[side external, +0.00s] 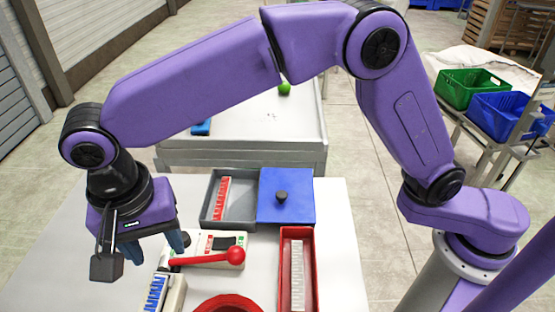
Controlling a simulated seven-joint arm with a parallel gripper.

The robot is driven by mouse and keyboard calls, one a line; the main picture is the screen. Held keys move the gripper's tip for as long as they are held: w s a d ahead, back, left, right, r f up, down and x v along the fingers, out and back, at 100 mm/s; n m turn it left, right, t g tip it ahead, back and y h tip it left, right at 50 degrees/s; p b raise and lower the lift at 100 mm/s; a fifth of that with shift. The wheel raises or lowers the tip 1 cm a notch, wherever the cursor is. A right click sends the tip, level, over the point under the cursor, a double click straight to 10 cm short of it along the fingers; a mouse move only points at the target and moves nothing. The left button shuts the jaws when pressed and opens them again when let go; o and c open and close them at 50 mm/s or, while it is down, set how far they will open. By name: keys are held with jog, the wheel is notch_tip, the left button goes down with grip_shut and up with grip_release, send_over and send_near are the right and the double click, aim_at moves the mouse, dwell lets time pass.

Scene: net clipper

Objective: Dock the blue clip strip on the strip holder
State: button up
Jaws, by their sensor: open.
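The blue clip strip (155,294) lies at the lower left of the table, with pale marks along it. It lies along a pale narrow block (175,294) that may be the strip holder; I cannot tell whether the strip is seated in it or only beside it. The bottom edge of the view cuts both off. My gripper (154,248) is open, its blue-grey fingertips pointing down above and behind the blue strip's far end. Nothing shows between the fingers.
A pale device with a red ball-ended lever (235,255) stands right of my gripper. Behind it are a grey tray (207,212) with a red strip (222,198) and a blue knobbed lid (285,207). A red tray (313,262) holds a white strip (297,275). A red round thing (230,302) is in front.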

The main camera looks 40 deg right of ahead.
jog(key=s+d+r+n, duration=0.1)
jog(key=s+d+n, duration=0.3)
jog(key=d, duration=0.7)
jog(key=s+d+r+n, duration=0.1)
jog(key=d+n, duration=0.4)
jog(key=d, duration=0.6)
jog(key=s+d+f+n, duration=0.2)
jog(key=s+d+n, duration=0.2)
jog(key=d, duration=0.5)
jog(key=s+d+f+n+y, duration=0.1)
jog(key=s+d+f+n, duration=0.1)
jog(key=s+d+n, duration=0.2)
jog(key=s+d, duration=0.3)
jog(key=d, duration=0.1)
jog(key=shift+d+g, duration=0.3)
jog(key=shift+d, duration=0.1)
